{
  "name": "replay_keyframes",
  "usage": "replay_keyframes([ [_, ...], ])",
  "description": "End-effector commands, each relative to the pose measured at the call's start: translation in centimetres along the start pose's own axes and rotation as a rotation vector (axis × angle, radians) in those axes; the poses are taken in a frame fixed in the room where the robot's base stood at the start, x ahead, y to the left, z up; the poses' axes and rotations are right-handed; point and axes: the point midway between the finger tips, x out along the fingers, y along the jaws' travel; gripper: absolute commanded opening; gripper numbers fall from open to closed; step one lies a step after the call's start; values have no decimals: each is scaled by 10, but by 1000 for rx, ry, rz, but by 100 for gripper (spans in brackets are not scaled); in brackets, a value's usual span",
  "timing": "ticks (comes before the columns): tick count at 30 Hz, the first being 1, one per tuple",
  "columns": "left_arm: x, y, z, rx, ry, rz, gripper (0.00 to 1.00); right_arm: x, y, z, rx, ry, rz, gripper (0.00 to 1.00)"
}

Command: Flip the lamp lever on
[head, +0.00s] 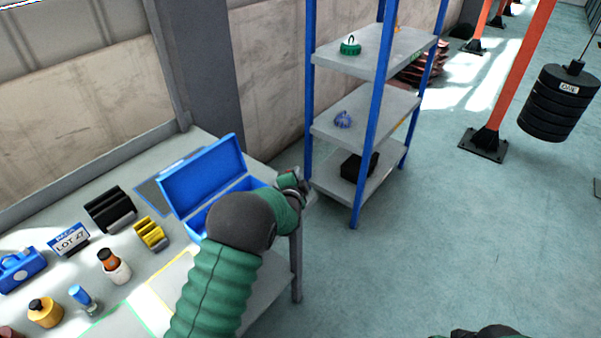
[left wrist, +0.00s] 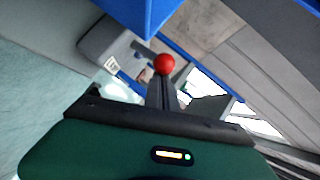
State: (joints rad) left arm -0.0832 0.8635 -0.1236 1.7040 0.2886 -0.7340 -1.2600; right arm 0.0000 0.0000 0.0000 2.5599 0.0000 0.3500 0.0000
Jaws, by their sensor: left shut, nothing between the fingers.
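A red ball knob (left wrist: 164,64), which looks like the end of the lamp lever, shows in the left wrist view just past the tips of my left gripper (left wrist: 161,84). The gripper is shut and empty. I cannot tell whether its tips touch the knob. In the head view my left gripper (head: 296,184) is beyond the bench's right end, beside the blue toolbox. The lever and the lamp cannot be made out in the head view; my arm may hide them. My right gripper cannot be made out.
An open blue toolbox (head: 204,178) stands on the bench (head: 135,150) with several bottles and small parts. A blue-posted shelf (head: 345,128) stands close behind my left gripper. A black weight stack (head: 558,102) hangs at right. The floor (head: 430,240) between is clear.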

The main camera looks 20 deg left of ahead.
Motion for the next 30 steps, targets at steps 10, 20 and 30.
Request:
replay_keyframes([
  [10,3,-4,4,-78,0,57,0,-5,0,-1,0,0,0,36],
  [20,-1,-17,-2,-76,1,56,0,-15,0,-4,0,0,0,36],
  [30,-1,-18,-2,-76,1,56,0,-15,0,-4,0,0,0,36],
])
